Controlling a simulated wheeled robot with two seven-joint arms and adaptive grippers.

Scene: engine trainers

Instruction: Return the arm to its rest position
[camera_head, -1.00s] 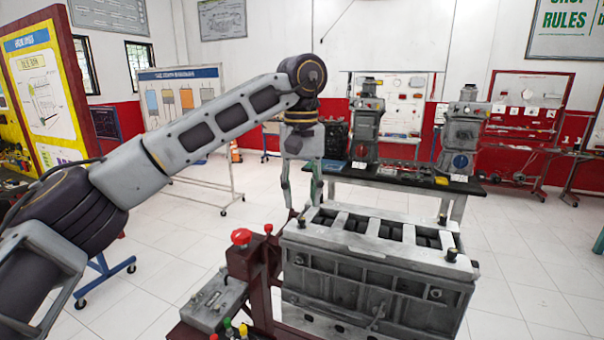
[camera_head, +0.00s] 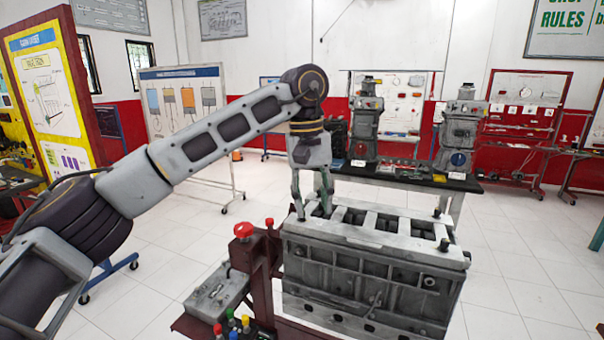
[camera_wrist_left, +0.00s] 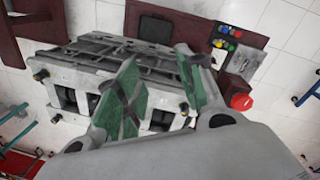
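My left arm reaches in from the left in the head view. My left gripper (camera_head: 313,212) points down at the left end of the grey engine block (camera_head: 370,275). Its two fingers are apart with nothing seen between them. In the left wrist view, the green-padded fingers of the left gripper (camera_wrist_left: 159,56) show open, with the block (camera_wrist_left: 70,72) behind and below them. Whether the fingertips touch the block's top I cannot tell. My right gripper is not in view.
A black-topped bench (camera_head: 400,175) with machines stands behind. White floor (camera_head: 530,260) is clear at right.

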